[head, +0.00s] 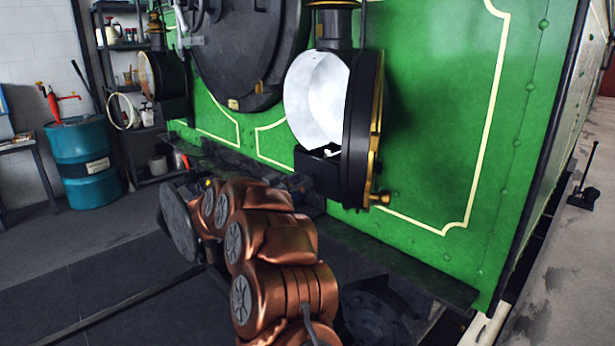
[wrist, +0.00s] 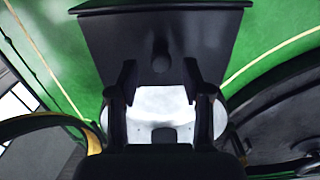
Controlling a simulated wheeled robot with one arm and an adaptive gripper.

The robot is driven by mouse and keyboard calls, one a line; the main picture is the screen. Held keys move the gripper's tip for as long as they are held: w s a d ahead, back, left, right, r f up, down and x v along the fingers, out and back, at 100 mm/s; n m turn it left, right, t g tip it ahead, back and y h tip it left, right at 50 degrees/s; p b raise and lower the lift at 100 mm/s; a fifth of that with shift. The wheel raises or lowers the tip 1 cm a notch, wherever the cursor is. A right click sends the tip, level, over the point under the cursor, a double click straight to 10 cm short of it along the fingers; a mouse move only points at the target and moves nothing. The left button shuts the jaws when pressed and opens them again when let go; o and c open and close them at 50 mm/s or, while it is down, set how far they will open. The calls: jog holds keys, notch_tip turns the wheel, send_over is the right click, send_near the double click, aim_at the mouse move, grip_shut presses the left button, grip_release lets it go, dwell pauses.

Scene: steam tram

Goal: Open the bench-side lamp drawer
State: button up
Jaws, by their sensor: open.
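The lamp (head: 366,130) with its round door swung open stands on the green tram front, its white reflector (head: 316,90) showing. A black box-shaped drawer front (head: 318,176) sits below the reflector. In the wrist view the black drawer face (wrist: 205,40) fills the upper middle, with a round dark knob (wrist: 161,58) on it. My gripper (wrist: 160,78) is open, its two fingertips on either side of the knob's line, with a gap to each side. I cannot tell whether the fingertips reach as far as the knob. In the head view my gripper is not clearly visible behind my arm.
A second lamp (head: 160,76) is farther left, beside the dark round smokebox door (head: 240,50). The lamp's brass-rimmed door (head: 377,130) stands out at the right. A blue drum (head: 85,160) and shelves stand far left. The floor at left is clear.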

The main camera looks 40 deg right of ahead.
jog(key=shift+d, duration=1.1)
jog(key=shift+c, duration=0.4)
grip_shut()
